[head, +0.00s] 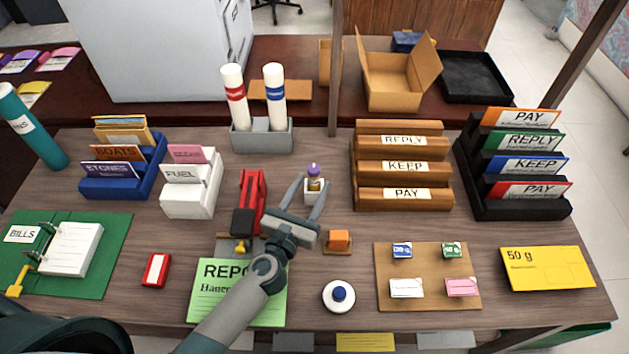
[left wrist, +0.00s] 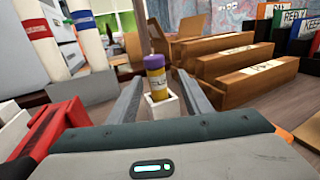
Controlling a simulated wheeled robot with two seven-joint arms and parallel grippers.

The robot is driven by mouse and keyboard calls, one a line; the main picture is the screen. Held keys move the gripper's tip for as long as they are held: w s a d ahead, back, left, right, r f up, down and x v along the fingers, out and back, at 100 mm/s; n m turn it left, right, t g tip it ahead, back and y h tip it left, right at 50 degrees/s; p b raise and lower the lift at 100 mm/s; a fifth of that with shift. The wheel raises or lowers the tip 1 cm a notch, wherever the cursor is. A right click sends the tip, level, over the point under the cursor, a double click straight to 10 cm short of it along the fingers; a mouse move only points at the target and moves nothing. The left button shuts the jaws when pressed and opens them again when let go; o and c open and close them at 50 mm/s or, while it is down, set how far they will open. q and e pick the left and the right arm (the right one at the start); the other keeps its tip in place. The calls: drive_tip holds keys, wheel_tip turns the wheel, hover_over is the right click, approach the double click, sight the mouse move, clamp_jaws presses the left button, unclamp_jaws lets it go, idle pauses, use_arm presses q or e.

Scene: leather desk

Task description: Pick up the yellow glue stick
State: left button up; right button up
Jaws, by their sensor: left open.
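The yellow glue stick (head: 314,180) has a purple cap and stands upright in a small white holder (head: 314,197) near the middle of the desk. In the left wrist view the glue stick (left wrist: 155,78) rises from its white holder (left wrist: 160,107), between my finger tips. My left gripper (head: 309,195) is open, with one finger on each side of the holder. I cannot tell whether either finger touches it. The lower part of the glue stick is hidden inside the holder. My right gripper is not in view.
A red stapler-like tool (head: 252,200) stands close to the left of my gripper. A grey stand with two white tubes (head: 262,135) is behind it. Wooden PAY, KEEP and REPLY racks (head: 403,198) stand to the right. An orange block (head: 340,239) lies just in front.

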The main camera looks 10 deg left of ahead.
use_arm(q)
drive_tip(key=shift+w+d, duration=0.15)
drive_tip(key=shift+w, duration=0.95)
drive_tip(key=shift+w+d+r+p, duration=0.1)
drive_tip(key=shift+w+p, duration=0.25)
drive_tip(key=shift+w, duration=1)
drive_tip(key=shift+w+d+r+p, duration=0.1)
drive_tip(key=shift+w+p, duration=0.25)
drive_tip(key=shift+w, duration=0.95)
clamp_jaws()
